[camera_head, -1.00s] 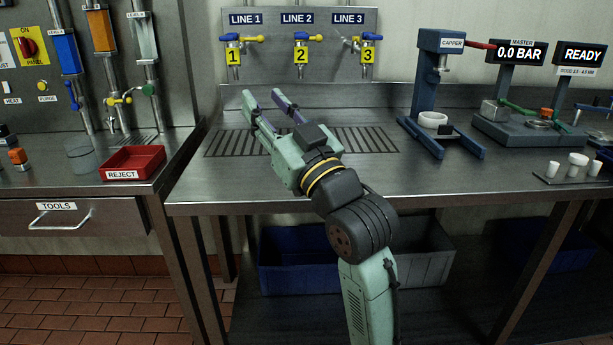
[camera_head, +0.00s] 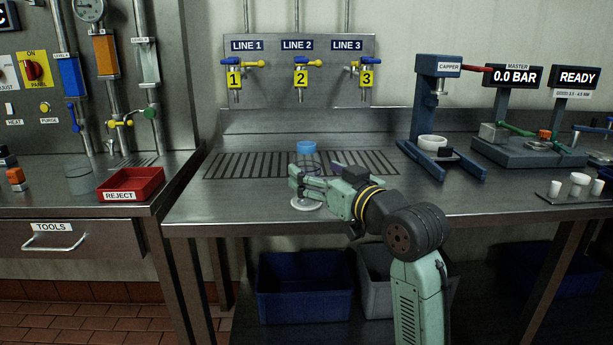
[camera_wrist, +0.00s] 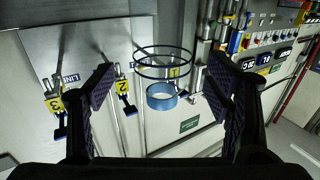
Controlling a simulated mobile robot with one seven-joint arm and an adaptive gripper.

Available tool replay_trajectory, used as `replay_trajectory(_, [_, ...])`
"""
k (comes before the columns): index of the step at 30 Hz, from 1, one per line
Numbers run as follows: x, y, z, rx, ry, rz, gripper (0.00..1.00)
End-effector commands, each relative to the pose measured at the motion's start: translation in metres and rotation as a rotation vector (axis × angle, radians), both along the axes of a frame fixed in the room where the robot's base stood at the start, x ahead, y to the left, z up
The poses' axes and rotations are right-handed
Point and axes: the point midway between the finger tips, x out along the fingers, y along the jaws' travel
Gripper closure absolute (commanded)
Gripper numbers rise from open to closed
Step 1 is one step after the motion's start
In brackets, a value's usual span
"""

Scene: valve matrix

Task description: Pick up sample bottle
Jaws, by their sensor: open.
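The sample bottle is clear, with a blue band at its top (camera_head: 306,147) and a pale round base (camera_head: 306,204) that appears to stand on the bench near the front edge. Its see-through body is hard to make out. My gripper (camera_head: 302,180) is open, low over the bench, with its fingers reaching left around the bottle's middle. In the wrist view the blue band (camera_wrist: 161,97) and dark rings of the bottle lie between my two open fingers (camera_wrist: 163,88). I cannot tell whether either finger touches it.
A slotted drain grate (camera_head: 235,165) lies behind, below three numbered taps (camera_head: 301,77). The capper (camera_head: 430,115) stands to the right. A red reject tray (camera_head: 130,184) and a clear beaker (camera_head: 78,178) stand on the left counter. The bench (camera_head: 215,205) left of the bottle is clear.

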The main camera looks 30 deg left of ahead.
Motion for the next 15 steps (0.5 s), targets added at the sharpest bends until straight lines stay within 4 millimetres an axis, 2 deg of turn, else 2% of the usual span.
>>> replay_trajectory(6, [0.013,0.031,0.003,-0.001,0.000,0.001,0.28])
replay_trajectory(15, [0.015,0.035,0.001,0.000,-0.001,0.000,0.30])
